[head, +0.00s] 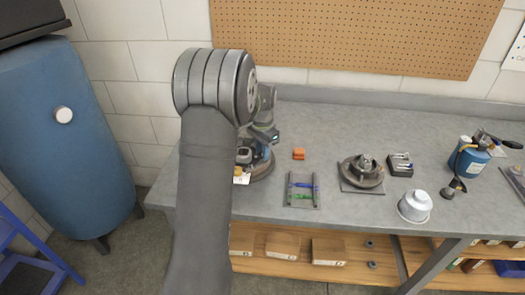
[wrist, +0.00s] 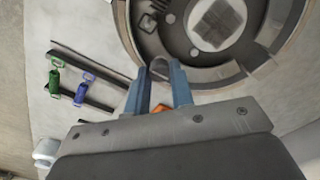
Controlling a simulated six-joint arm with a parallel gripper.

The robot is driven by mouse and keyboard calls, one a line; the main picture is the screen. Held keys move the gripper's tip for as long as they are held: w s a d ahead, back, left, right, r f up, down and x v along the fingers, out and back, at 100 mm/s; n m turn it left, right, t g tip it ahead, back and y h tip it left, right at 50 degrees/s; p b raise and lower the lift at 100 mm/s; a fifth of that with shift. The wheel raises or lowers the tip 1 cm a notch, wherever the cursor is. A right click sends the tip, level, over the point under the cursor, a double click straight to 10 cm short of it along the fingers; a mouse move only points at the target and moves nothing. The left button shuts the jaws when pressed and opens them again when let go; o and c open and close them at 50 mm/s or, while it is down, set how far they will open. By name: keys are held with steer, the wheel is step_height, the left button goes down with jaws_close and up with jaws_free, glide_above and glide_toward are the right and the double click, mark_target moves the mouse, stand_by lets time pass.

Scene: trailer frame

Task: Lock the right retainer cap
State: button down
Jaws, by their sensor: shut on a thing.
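The trailer frame (head: 302,203) lies on the bench, with green parts (head: 290,192) on its left and blue parts (head: 315,185) on its right. In the wrist view, a green fitting (wrist: 54,82) and a blue fitting (wrist: 80,94) sit by dark rails at the left, apart from my fingers. I cannot tell which part is the right retainer cap or whether it is locked. My gripper (wrist: 160,78) is shut on a small rounded grey piece (wrist: 160,66).
A large round grey tray-like thing (wrist: 201,82) lies close by the fingertips. On the bench (head: 330,132) are an orange block (head: 298,153), a round metal part (head: 362,172), a dark box (head: 399,165), a silver pot (head: 415,207) and a blue canister (head: 469,161).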

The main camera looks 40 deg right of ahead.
steer(key=shift+m, duration=0.3)
stand_by(0.4)
steer(key=c, duration=1.3)
jaws_free()
steer(key=shift+o, duration=0.2)
step_height(320, 180, up, 18)
steer(key=shift+f, duration=0.25)
steer(key=shift+f, duration=0.15)
step_height(320, 180, down, 17)
steer(key=shift+f, duration=0.1)
